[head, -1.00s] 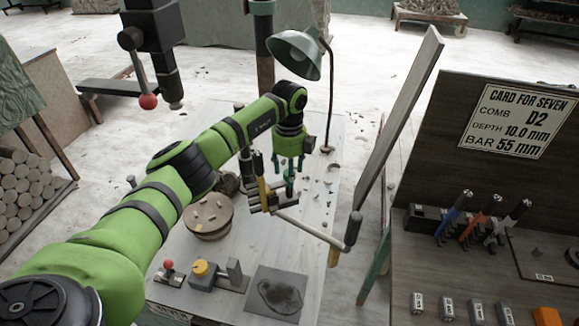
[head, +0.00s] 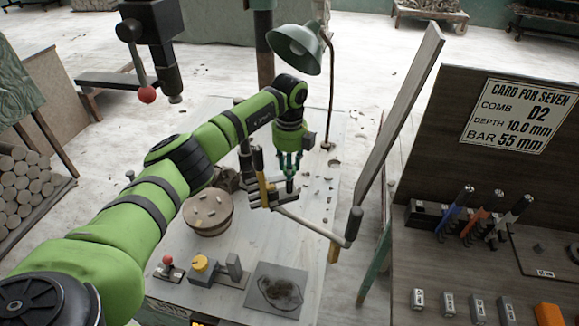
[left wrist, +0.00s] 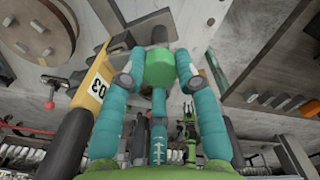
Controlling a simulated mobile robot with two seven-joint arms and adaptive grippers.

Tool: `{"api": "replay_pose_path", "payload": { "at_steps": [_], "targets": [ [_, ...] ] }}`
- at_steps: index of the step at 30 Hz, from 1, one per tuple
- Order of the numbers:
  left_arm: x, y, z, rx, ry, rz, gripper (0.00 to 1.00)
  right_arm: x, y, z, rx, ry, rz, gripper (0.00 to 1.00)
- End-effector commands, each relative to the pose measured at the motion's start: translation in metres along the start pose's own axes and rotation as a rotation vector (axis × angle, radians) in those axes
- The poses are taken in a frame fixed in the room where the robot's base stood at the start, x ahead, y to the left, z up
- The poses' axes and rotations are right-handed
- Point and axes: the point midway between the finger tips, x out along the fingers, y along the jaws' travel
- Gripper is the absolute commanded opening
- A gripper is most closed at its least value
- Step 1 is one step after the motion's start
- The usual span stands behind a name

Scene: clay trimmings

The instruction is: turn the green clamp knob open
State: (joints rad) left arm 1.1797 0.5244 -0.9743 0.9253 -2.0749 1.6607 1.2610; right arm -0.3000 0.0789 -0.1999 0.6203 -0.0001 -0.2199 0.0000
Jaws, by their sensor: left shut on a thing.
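The green clamp knob (left wrist: 159,68) shows in the left wrist view, between the teal fingers of my left gripper (left wrist: 157,72). The fingers are shut on its sides. In the head view my left gripper (head: 289,164) points down over the clamp (head: 262,193) on the work table, and its fingers hide the knob. A yellow tag (left wrist: 96,84) marked 03 is beside the fingers in the left wrist view. A long bar with a dark handle (head: 353,226) runs from the clamp to the front right. I do not make out my right gripper.
A round wooden turntable (head: 207,212) stands left of the clamp. A yellow knob device (head: 200,264), a red-topped lever (head: 167,262) and a dark slate (head: 277,289) lie in front. A lamp (head: 296,45) stands behind. A tilted board (head: 402,115) rises on the right.

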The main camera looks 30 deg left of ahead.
Motion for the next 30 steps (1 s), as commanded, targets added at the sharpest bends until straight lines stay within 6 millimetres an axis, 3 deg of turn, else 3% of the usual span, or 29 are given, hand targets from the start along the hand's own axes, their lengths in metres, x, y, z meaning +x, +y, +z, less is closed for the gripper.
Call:
{"api": "replay_pose_path", "payload": {
  "at_steps": [12,30],
  "targets": [
    [0.003,0.001,0.001,0.377,-0.002,0.002,0.0,0.026,-0.001,0.002,0.0,0.001,0.0,0.4],
    [0.002,0.0,0.0,0.938,0.001,0.001,0.0,0.05,-0.001,0.004,0.0,0.001,0.0,0.4]
  ]
}}
